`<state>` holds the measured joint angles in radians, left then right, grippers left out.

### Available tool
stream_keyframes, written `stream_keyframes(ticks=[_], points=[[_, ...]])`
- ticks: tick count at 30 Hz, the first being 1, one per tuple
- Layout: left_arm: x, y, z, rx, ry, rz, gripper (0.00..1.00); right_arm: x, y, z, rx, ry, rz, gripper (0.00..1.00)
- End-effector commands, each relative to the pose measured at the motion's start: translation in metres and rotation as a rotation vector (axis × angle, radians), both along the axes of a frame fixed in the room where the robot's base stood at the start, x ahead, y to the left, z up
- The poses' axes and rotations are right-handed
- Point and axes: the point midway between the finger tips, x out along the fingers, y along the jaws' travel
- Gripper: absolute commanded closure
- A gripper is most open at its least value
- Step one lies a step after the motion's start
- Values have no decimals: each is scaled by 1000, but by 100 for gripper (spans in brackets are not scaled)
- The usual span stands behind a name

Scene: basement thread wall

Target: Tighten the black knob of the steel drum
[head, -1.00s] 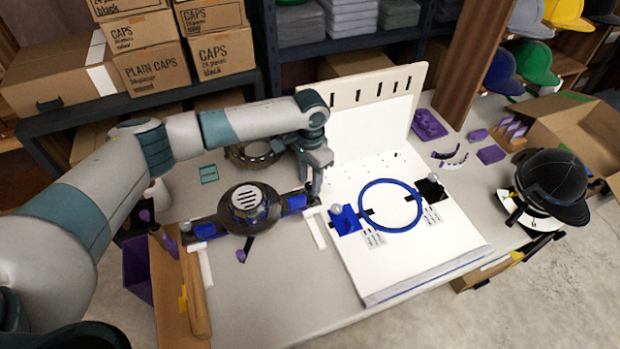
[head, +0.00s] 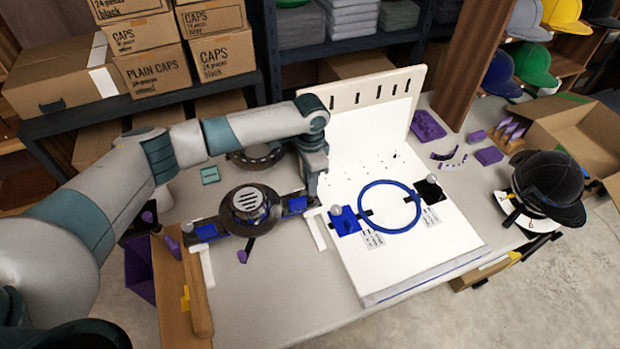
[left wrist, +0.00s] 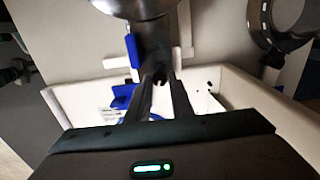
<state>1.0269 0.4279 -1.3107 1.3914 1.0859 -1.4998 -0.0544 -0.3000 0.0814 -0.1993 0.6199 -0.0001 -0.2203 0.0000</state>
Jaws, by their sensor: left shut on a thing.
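The steel drum (head: 250,213) is a dark, shiny round body with a pale slotted top, on the left part of the bench in the head view. A dark bar with blue pads (head: 296,205) runs out from both its sides. My left gripper (head: 313,193) points down at the bar's right end. In the left wrist view my fingers (left wrist: 159,82) are shut on a small black part, which I take to be the black knob; they hide most of it. The drum's rounded underside (left wrist: 128,8) appears at that view's top edge. My right gripper is not in view.
A white board (head: 400,262) with a blue hoop (head: 361,207) lies just right of my gripper, and a white upright panel (head: 366,128) stands behind it. A dark ring (head: 258,160) sits behind the drum, partly behind my arm.

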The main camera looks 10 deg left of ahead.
Motion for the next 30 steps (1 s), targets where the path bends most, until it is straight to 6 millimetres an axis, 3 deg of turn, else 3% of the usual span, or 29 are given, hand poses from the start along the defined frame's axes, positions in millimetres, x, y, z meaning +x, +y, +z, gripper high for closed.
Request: stream_keyframes(ticks=[12,30], points=[[0,0,2,-1,-1,-390,100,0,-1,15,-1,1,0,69],[-1,-1,1,-1,-2,-953,100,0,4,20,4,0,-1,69]])
